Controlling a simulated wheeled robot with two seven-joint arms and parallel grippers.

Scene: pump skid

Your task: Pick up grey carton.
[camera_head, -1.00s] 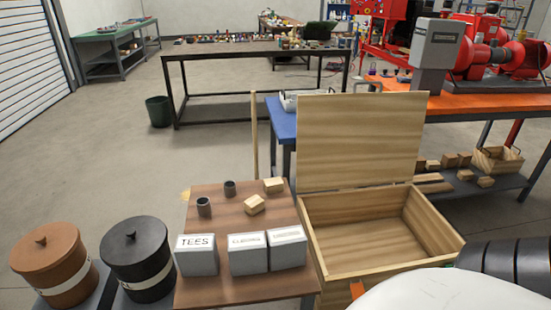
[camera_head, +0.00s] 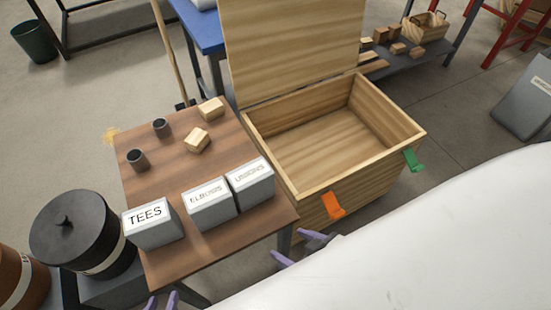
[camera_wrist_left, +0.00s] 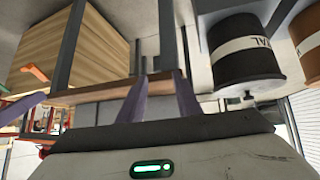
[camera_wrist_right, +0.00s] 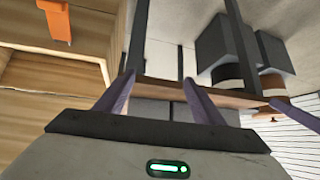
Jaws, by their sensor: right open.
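Three grey cartons with white labelled tops stand along the near edge of a small brown table (camera_head: 165,178). They are the TEES carton (camera_head: 153,232) at left, the ELBOWS carton (camera_head: 212,208) in the middle and the UNIONS carton (camera_head: 252,187) at right. The last two stand close together. My left gripper (camera_head: 162,301) is at the bottom edge of the head view, below the TEES carton, with its fingers apart and empty. My right gripper (camera_head: 296,248) is open and empty, right of the table's near corner and in front of the wooden chest. Neither gripper touches a carton.
An open wooden chest (camera_head: 385,160) with orange (camera_head: 333,206) and green (camera_head: 413,160) latches stands right of the table. Two dark cups (camera_head: 138,160) and two wooden blocks (camera_head: 197,140) sit behind the cartons. A black lidded drum (camera_head: 75,238) stands at left.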

